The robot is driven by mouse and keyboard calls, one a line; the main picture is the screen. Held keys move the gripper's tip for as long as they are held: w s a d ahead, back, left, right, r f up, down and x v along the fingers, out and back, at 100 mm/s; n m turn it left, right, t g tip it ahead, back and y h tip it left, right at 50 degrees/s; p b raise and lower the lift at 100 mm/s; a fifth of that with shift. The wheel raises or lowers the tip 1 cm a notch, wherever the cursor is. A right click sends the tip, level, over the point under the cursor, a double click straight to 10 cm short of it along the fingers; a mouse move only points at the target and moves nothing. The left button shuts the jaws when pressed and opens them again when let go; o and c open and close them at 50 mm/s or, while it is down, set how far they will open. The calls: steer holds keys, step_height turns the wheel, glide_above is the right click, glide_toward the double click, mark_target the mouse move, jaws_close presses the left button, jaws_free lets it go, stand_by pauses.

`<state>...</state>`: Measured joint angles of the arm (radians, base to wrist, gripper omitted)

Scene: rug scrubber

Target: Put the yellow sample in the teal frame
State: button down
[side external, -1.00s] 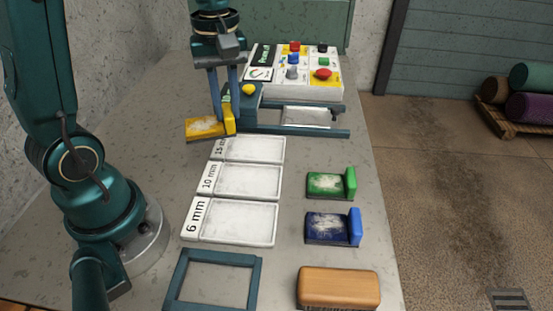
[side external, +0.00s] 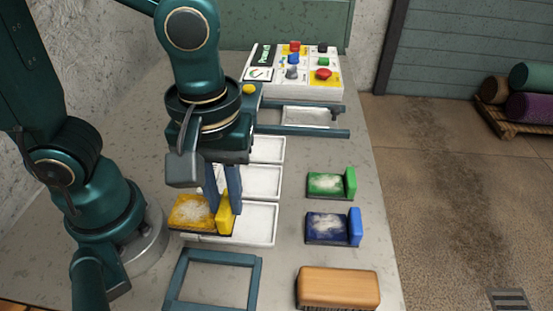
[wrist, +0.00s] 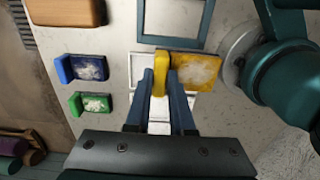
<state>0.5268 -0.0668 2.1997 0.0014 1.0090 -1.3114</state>
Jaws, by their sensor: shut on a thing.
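The yellow sample (side external: 192,212) is a flat piece of worn yellow carpet with an upright yellow grip block at its right end. My gripper (side external: 224,208) is shut on that block and holds the sample over the nearest white tray, hiding the tray's label. In the wrist view, the fingers (wrist: 160,84) pinch the block and the sample (wrist: 192,68) extends to the right. The teal frame (side external: 256,282) is an empty square frame lying flat on the bench, just nearer the camera than the sample. It also shows at the top of the wrist view (wrist: 143,20).
Green (side external: 326,184) and blue (side external: 327,226) samples lie right of the white trays (side external: 262,222). A wooden brush (side external: 338,286) lies right of the frame. A scrubber rig (side external: 300,131) and control panel (side external: 325,90) stand at the back.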

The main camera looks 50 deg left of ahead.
steer(key=s+d+f, duration=0.1)
steer(key=d, duration=0.1)
steer(key=s+d+f, duration=0.1)
steer(key=d, duration=0.1)
steer(key=s+d+f, duration=0.1)
steer(key=f, duration=0.1)
steer(key=shift+s+d, duration=0.1)
steer(key=shift+d, duration=0.3)
steer(key=shift+f, duration=2)
steer(key=shift+f, duration=0.15)
steer(key=c, duration=0.8)
jaws_free()
